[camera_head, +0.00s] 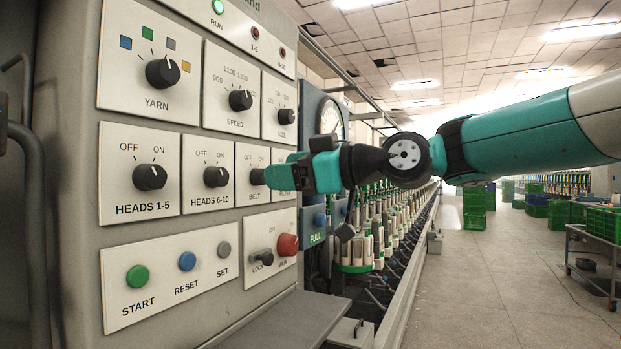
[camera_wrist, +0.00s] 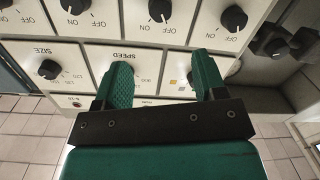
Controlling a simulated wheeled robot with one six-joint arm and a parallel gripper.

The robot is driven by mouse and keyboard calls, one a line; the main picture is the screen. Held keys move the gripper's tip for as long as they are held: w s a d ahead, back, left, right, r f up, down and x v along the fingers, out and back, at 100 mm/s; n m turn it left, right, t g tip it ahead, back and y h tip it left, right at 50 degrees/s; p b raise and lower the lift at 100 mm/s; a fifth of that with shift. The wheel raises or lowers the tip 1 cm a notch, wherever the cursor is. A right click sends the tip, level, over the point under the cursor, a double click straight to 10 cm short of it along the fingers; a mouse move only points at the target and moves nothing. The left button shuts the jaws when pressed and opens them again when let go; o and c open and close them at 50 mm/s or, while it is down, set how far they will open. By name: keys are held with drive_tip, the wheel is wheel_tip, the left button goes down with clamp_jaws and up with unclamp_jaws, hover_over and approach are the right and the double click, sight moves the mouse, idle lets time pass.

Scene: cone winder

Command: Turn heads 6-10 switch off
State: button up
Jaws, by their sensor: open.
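The HEADS 6-10 knob (camera_head: 216,177) is a round black knob on a white plate, labelled OFF at left and ON at right. My gripper (camera_head: 272,177) is teal, right of this knob in the head view and overlapping the BELT and FILTER plates. In the wrist view my gripper (camera_wrist: 162,68) has its two fingers spread and empty, with the HEADS 6-10 knob beyond the gap between them.
The HEADS 1-5 knob (camera_head: 150,177) is left of it and the BELT knob (camera_head: 257,177) right. YARN (camera_head: 163,71) and SPEED (camera_head: 240,100) knobs sit above. START (camera_head: 138,276) and RESET (camera_head: 187,261) buttons are below. A grey shelf (camera_head: 290,318) juts out low.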

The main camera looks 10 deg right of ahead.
drive_tip(key=v, duration=0.4)
idle(0.3)
drive_tip(key=s+a+f+m+g+h, duration=0.1)
drive_tip(key=s+f+m+g+h, duration=0.1)
drive_tip(key=s+f, duration=0.4)
drive_tip(key=s+a+f+m+g+h, duration=0.1)
drive_tip(key=s+f+m+g+h, duration=0.15)
drive_tip(key=f, duration=0.65)
drive_tip(key=s+d+f+m+g+h, duration=0.1)
drive_tip(key=s+d+f+g+h, duration=0.2)
drive_tip(key=s+f, duration=0.5)
drive_tip(key=s+d+f+m+g+h, duration=0.25)
drive_tip(key=s+f, duration=0.35)
drive_tip(key=s, duration=0.3)
wheel_tip(320, 180, up, 13)
drive_tip(key=p, duration=1.3)
drive_tip(key=shift+s+r+n+p, duration=0.2)
drive_tip(key=shift+s+n+p, duration=0.05)
drive_tip(key=shift+n+p, duration=0.1)
